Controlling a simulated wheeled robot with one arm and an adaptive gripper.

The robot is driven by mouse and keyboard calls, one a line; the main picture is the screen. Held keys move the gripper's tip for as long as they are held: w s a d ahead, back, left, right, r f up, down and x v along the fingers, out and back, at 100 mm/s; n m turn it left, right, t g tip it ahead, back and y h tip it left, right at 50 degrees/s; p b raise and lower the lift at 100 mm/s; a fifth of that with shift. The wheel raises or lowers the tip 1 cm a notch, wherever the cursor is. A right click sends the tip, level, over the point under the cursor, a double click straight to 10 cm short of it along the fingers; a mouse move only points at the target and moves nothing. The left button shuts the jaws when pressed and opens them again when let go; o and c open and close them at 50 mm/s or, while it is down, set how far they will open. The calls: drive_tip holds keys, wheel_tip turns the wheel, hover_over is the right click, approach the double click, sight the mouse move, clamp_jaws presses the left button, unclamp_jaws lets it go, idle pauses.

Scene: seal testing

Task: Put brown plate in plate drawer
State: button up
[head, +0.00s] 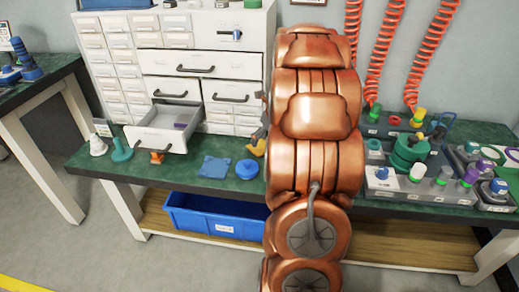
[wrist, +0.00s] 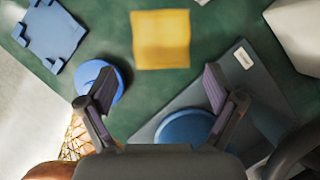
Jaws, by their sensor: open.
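A mustard-coloured square plate (wrist: 160,40) lies flat on the green bench top in the wrist view; no plainer brown plate shows. A yellow thing (head: 258,147), partly hidden by my arm in the head view, may be the same plate. My gripper (wrist: 158,86) is open and empty, its fingertips apart below the plate in the picture. In the head view my copper arm mostly hides the gripper. A pulled-out drawer (head: 158,137) in the white cabinet holds a small purple piece (head: 180,125). I cannot read its label.
A blue notched plate (head: 213,167) and blue disc (head: 247,169) lie left of my arm. White and teal cones (head: 121,151) and an orange piece (head: 157,157) stand by the drawer. A dark grey base with a blue round part (wrist: 185,128) sits under the right finger.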

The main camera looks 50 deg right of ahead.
sight(261, 149)
drive_tip(key=b+x, duration=0.1)
drive_tip(key=x, duration=0.5)
drive_tip(key=shift+f+b, duration=0.25)
drive_tip(key=shift+b, duration=0.1)
drive_tip(key=shift+r, duration=0.1)
clamp_jaws()
idle(0.5)
